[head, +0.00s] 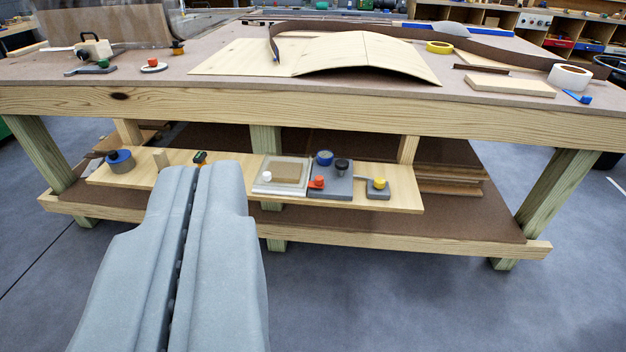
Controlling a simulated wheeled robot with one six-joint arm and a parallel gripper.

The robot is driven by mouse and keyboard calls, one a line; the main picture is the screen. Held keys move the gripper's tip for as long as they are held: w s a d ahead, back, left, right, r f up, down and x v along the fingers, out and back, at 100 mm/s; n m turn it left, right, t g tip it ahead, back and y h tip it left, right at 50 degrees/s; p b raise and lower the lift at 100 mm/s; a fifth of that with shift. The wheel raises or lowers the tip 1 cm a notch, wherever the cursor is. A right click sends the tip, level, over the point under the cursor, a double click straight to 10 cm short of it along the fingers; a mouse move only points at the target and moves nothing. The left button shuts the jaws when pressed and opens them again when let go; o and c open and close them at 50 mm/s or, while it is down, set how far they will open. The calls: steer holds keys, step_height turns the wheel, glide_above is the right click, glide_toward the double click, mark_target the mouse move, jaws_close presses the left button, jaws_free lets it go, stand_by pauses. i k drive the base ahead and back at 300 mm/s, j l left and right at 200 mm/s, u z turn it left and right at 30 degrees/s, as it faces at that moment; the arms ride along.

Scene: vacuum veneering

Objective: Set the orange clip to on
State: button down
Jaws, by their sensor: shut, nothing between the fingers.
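My gripper (203,168) is shut and empty. Its two grey fingers point forward from the lower left towards the low shelf under the bench. A small black-and-orange piece (177,47), which may be the orange clip, stands at the back left of the bench top beside a clear sheet. An orange-red knob (316,182) sits on a grey block on the low shelf, right of my gripper. Another red-orange knob (153,62) sits on a white disc on the bench top. I cannot tell the on or off setting of any. My gripper is apart from all of them.
The bench top (120,80) carries a curved veneer panel (365,55), a dark strip and tape rolls. The low shelf (400,195) holds several small devices, including a yellow knob (379,183) and a blue-topped one (120,158). Bench legs stand at both sides. Grey floor in front is clear.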

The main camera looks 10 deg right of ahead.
mark_target(319, 183)
steer(key=i+l, duration=0.75)
